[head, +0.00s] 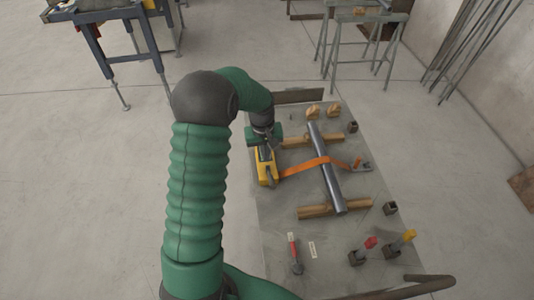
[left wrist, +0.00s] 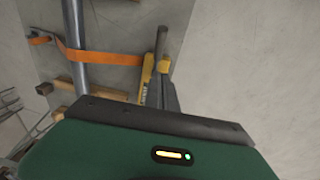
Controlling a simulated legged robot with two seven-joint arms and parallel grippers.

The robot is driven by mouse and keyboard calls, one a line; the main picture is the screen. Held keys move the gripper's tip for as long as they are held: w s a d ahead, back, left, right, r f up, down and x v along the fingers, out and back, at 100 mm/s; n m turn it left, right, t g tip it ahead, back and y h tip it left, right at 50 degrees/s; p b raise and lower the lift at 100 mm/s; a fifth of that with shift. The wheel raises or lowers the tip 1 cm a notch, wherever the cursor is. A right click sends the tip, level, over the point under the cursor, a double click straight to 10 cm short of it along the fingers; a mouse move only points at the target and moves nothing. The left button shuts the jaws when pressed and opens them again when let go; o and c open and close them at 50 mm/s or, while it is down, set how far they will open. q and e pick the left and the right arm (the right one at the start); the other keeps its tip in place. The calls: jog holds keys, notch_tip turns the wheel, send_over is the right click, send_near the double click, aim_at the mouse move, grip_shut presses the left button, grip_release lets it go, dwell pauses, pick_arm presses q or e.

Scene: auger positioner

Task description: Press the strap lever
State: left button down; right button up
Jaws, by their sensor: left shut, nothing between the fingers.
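The strap lever (head: 264,171) is a yellow piece with dark lettering at the left end of an orange strap (head: 305,166). The strap crosses over a grey metal tube (head: 325,168). In the left wrist view the lever (left wrist: 147,76) stands at the strap's end (left wrist: 105,58). My left gripper (head: 268,160) comes down from above at the lever; its fingers are shut and empty. In the left wrist view its dark fingers (left wrist: 163,48) lie close beside the lever on the right; I cannot tell whether they touch. My right gripper is not in view.
The tube rests across wooden blocks (head: 335,209) on a grey table (head: 284,222). A red-handled tool (head: 294,252) and clamps with red (head: 370,243) and yellow (head: 408,236) tips are near the front. Sawhorses (head: 366,45) stand behind. Floor to the left is clear.

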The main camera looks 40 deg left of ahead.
pick_arm(q)
send_over(270, 179)
jog(key=a, duration=0.3)
notch_tip(270, 179, down, 6)
jog(key=d+f+p, duration=0.1)
jog(key=d+f, duration=0.1)
jog(key=f, duration=0.1)
jog(key=shift+d, duration=0.2)
jog(key=shift+d+f, duration=0.2)
jog(key=shift+f, duration=0.1)
jog(key=shift+s+f, duration=0.1)
jog(key=shift+f, duration=0.05)
